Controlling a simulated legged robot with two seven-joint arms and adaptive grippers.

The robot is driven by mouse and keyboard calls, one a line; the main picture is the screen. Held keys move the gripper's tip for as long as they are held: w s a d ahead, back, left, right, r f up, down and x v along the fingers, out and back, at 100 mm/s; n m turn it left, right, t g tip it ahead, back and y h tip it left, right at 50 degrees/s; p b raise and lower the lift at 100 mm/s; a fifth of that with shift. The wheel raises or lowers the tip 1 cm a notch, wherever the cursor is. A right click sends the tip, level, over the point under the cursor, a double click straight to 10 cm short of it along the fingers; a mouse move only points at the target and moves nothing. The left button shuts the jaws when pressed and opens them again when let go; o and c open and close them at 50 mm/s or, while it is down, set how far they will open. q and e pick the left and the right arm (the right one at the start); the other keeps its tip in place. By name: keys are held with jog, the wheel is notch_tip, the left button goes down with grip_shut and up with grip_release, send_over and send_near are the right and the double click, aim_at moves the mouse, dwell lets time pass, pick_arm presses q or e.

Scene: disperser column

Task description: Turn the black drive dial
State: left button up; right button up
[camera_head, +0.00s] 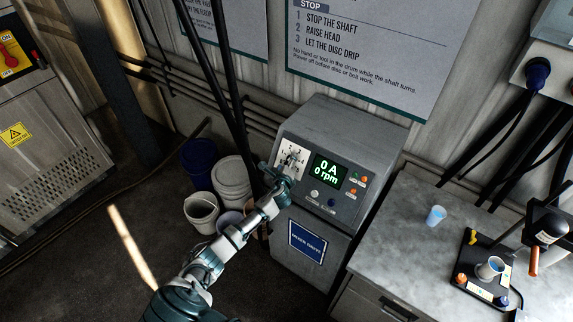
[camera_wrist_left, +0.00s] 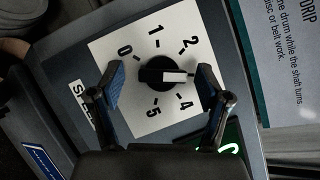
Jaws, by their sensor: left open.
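The black drive dial (camera_wrist_left: 157,72) is a round knob with a white pointer bar on a white plate (camera_wrist_left: 120,75) numbered around it. In the left wrist view the bar points right, between 2 and 4; any mark there is hidden by a finger. My left gripper (camera_wrist_left: 160,88) is open, one finger on each side of the dial with visible gaps; its depth relative to the knob is hard to tell. In the head view my left gripper (camera_head: 283,174) is just in front of the dial plate (camera_head: 291,157) and partly covers it. My right gripper is not in view.
The grey drive box (camera_head: 345,128) has a green display (camera_head: 327,170) reading 0 A and 0 rpm, with small buttons beside it. Buckets (camera_head: 231,176) stand at its left. A bench (camera_head: 400,240) at right holds a blue cup (camera_head: 436,215) and a small stand.

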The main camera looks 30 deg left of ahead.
pick_arm(q)
jog(key=v, duration=1.1)
jog(key=shift+s, duration=0.4)
jog(key=s+f+n+g+h+b, duration=0.1)
jog(key=s+f+n+g+b, duration=0.15)
jog(key=f, duration=0.95)
jog(key=s+f+n+g+h+b, duration=0.1)
jog(key=s+f+n+g, duration=0.15)
jog(key=f, duration=1.05)
jog(key=s+d+f+n+g+h+b, duration=0.1)
jog(key=s+f+n, duration=0.1)
jog(key=s+f, duration=0.55)
jog(key=s+d+f+n+g+h+b, duration=0.1)
jog(key=s+f, duration=0.3)
jog(key=f, duration=0.6)
jog(key=s+d+f+n+g+b, duration=0.1)
jog(key=s+d+f+n+g, duration=0.1)
jog(key=s+f, duration=0.5)
jog(key=s+d+f+n+g+h+b, duration=0.1)
jog(key=s+d+f+n, duration=0.3)
jog(key=s, duration=1.3)
jog(key=s+d+f+n+g+h+b, duration=0.1)
jog(key=s+d+f+n, duration=0.3)
jog(key=s+f, duration=0.6)
jog(key=shift+s+d+f+g+b, duration=0.2)
jog(key=shift+s+g+b, duration=0.3)
jog(key=shift+s+g, duration=0.5)
